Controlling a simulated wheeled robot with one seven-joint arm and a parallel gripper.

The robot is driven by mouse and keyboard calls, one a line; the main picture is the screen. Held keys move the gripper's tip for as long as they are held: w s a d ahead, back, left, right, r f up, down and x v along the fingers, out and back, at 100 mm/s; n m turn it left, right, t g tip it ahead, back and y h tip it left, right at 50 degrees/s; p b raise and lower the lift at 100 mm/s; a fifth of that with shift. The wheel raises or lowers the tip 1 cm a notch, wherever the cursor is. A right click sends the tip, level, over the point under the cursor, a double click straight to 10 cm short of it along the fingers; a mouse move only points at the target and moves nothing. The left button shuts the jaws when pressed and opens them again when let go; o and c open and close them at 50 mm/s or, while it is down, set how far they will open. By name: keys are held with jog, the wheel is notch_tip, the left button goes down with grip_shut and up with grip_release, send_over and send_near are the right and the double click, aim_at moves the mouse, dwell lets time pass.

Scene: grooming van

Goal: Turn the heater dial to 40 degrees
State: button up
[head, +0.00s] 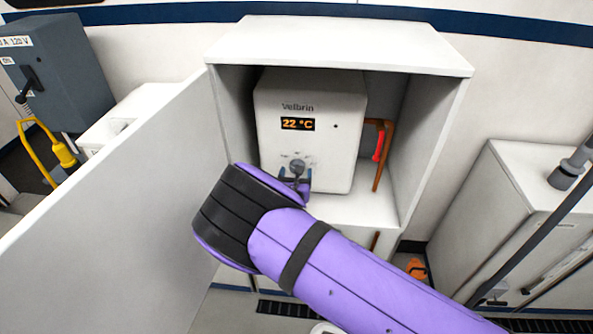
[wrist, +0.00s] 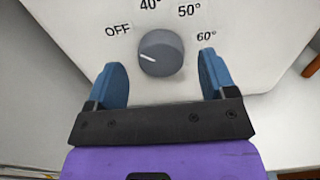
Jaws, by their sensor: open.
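The heater (head: 345,150) is a white box labelled Velbrin inside an open cabinet. Its orange display (head: 297,124) reads 22 °C. The grey dial (head: 297,167) is low on its front, partly hidden by my gripper in the head view. In the wrist view the dial (wrist: 161,53) has a white mark pointing left, just below the OFF label (wrist: 118,30). The 40° label (wrist: 150,5) is above the dial, cut by the frame's top edge. My gripper (wrist: 166,80) is open, its blue fingers on either side of the dial's lower part, apart from it.
The cabinet's white door (head: 120,200) stands open on the left. A copper pipe with a red lever (head: 379,146) is right of the heater inside the cabinet. The cabinet walls (head: 430,120) bound the space on both sides.

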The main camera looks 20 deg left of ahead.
jog(key=shift+x, duration=1)
jog(key=c, duration=0.9)
jog(key=shift+m, duration=0.3)
jog(key=m, duration=0.9)
jog(key=shift+d+f, duration=0.15)
jog(key=shift+d, duration=0.1)
jog(key=shift+m, duration=0.3)
